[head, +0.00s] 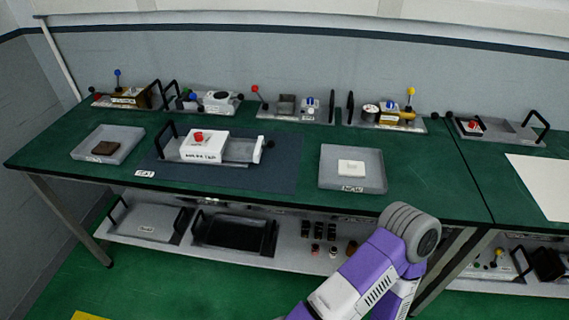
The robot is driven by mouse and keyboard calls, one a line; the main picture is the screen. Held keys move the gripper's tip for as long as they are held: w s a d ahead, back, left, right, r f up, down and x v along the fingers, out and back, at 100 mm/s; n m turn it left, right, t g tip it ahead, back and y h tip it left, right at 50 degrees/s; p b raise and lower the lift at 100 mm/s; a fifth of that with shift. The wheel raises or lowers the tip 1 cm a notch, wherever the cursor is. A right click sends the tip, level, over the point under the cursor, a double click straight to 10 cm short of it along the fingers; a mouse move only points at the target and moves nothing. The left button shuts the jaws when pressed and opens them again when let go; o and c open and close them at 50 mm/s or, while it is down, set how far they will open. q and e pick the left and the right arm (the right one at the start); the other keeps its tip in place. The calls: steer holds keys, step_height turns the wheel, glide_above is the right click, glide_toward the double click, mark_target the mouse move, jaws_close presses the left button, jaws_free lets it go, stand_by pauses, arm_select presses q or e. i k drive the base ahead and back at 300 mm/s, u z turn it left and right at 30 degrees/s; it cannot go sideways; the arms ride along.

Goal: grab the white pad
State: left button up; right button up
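The white pad (351,167) is a small flat square piece. It lies in a shallow grey tray (328,165) on the green table, right of the middle of the head view. Nothing holds it. One of my purple and white arms rises from the bottom of the view, with its grey joint in front of the table edge, lower right of the tray. Neither of my grippers shows in the head view, so their finger state is hidden.
A dark mat (225,180) holds a white device with a red knob (205,146). A left tray (125,137) holds a brown pad (106,148). Bare green table (430,170) lies right of the pad's tray.

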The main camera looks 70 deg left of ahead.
mark_target(346, 168)
steer(key=u, duration=2.2)
